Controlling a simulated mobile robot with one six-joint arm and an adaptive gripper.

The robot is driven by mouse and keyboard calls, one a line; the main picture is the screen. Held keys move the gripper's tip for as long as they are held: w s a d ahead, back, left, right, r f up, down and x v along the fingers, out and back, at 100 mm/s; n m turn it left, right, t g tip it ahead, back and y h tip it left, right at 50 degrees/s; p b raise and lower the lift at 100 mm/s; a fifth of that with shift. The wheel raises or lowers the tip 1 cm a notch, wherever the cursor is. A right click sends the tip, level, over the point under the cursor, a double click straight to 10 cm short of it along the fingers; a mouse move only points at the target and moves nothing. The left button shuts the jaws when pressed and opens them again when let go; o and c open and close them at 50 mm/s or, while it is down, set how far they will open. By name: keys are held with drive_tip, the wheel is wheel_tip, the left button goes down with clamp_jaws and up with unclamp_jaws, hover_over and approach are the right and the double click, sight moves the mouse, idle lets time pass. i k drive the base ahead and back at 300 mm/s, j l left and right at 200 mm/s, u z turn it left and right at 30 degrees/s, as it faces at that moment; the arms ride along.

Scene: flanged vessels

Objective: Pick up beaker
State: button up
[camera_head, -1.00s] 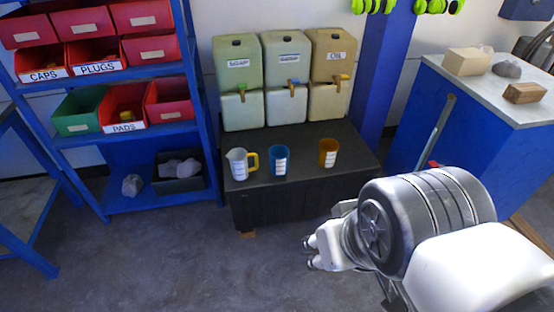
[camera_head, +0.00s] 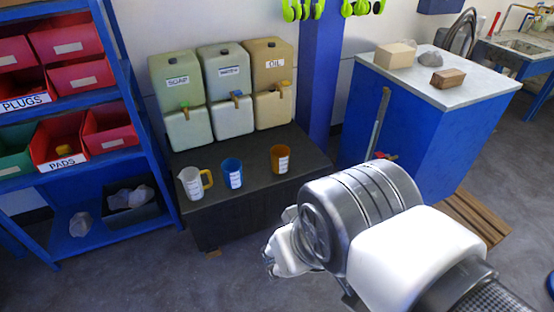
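Three vessels stand upright in a row on a low dark bench (camera_head: 240,200). On the left is a clear jug-like beaker with a yellow handle (camera_head: 191,184). In the middle is a blue cup (camera_head: 232,173) with a white label. On the right is an amber cup (camera_head: 280,159), also labelled. My gripper (camera_head: 268,262) is in front of the bench and lower in the picture, apart from all three vessels. My arm hides much of it, and its finger opening is too small to judge.
Soap (camera_head: 176,80), middle (camera_head: 226,72) and oil (camera_head: 267,66) containers with taps stand behind the vessels. A blue shelf with bins (camera_head: 82,128) is left. A blue cabinet (camera_head: 420,130) is right, with wooden slats (camera_head: 470,213) on the floor beside it.

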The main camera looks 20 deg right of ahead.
sight(231, 168)
drive_tip(key=i+l+u, duration=0.15)
drive_tip(key=i, duration=0.3)
drive_tip(key=i+l+u, duration=0.1)
drive_tip(key=i, duration=0.35)
drive_tip(key=i+l+u, duration=0.15)
drive_tip(key=i+l, duration=0.15)
drive_tip(key=i, duration=0.15)
drive_tip(key=i+l+u, duration=0.15)
drive_tip(key=i+l, duration=0.15)
drive_tip(key=i, duration=0.1)
